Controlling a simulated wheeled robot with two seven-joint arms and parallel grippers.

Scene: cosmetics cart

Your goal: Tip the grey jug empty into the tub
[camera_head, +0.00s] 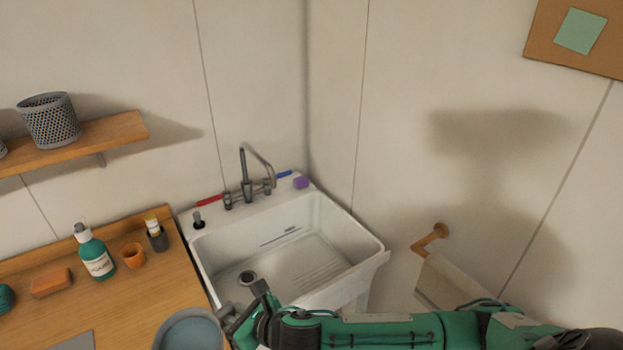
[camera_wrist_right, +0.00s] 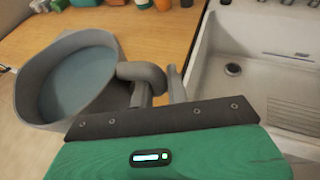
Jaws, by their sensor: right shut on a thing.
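The grey jug (camera_head: 187,332) is at the bottom edge of the head view, over the wooden counter's front and left of the tub, partly cut off. In the right wrist view the jug (camera_wrist_right: 30,95) shows its open mouth, with a flat blue-grey surface inside that looks like liquid. It looks close to upright. My right gripper (camera_head: 238,318) is shut on the jug's handle (camera_wrist_right: 143,74). The tub (camera_head: 352,262) is a white sink in the corner, with a drain in its floor; it also shows in the right wrist view (camera_wrist_right: 215,95). My left gripper is not in view.
The tub has a metal faucet (camera_head: 247,180) at its back and a purple item (camera_head: 300,183) on its rim. A teal bottle (camera_head: 94,252), orange cup (camera_head: 133,255) and orange block (camera_head: 52,282) stand on the counter (camera_head: 150,297). A towel holder (camera_head: 432,238) is at right.

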